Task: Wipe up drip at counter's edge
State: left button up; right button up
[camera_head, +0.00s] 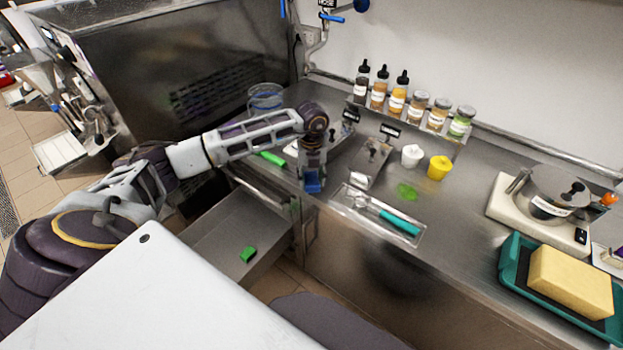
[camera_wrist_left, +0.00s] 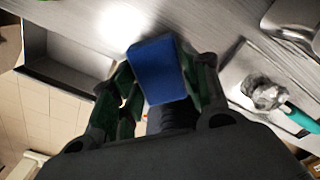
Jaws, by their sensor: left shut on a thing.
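My left gripper (camera_head: 312,172) points down over the front edge of the counter (camera_head: 470,210). It is shut on a blue block (camera_head: 312,186), likely a sponge. In the left wrist view the blue block (camera_wrist_left: 157,70) sits between the two dark green fingers. I cannot tell whether the block touches the counter. No drip shows right under the block; the gripper hides that spot. My right gripper is in neither view.
A tray with a teal-handled scoop (camera_head: 395,220) lies close on the right. White and yellow cups (camera_head: 439,168), a bottle rack and a yellow sponge (camera_head: 570,282) stand farther right.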

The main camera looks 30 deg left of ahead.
pick_arm(q)
jog(key=shift+r+p, duration=1.1)
jog(key=shift+r, duration=1.05)
jog(key=shift+r, duration=0.1)
jog(key=shift+r+p, duration=0.75)
jog(key=shift+r, duration=0.65)
